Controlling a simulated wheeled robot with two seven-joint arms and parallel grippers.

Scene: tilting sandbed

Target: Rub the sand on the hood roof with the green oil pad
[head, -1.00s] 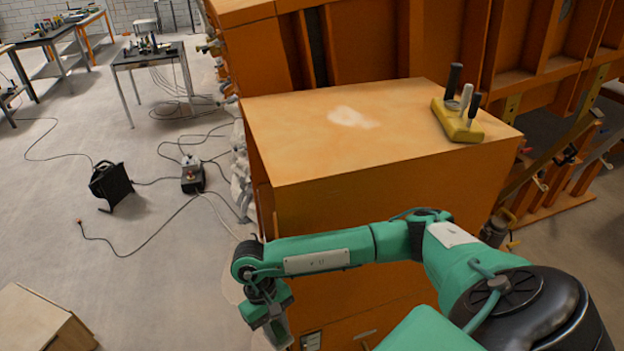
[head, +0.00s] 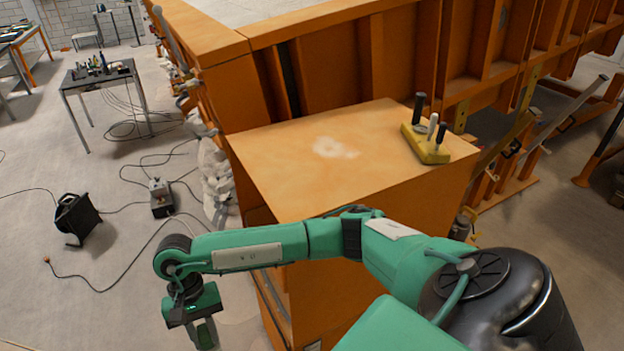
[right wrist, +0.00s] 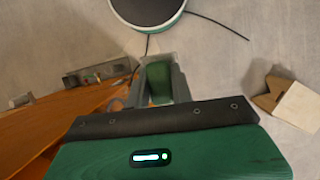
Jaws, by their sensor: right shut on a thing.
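A pale patch of sand (head: 334,148) lies on the flat orange hood roof (head: 290,180), near its middle. My right gripper (head: 205,334) hangs low to the left of the hood, below the level of its roof and apart from it. In the right wrist view my right gripper (right wrist: 158,72) has its grey fingers shut on the green oil pad (right wrist: 159,85). The pad is partly hidden by the fingers and the gripper body. In the head view the pad is small and dark and hard to make out from the gripper. My left gripper is not in view.
A yellow block with upright handles (head: 427,145) stands at the right of the roof. An orange ribbed frame (head: 345,65) rises behind. Cables, a black device (head: 75,218) and a small control box (head: 161,198) lie on the floor at left. A wooden box (right wrist: 295,103) shows at right in the wrist view.

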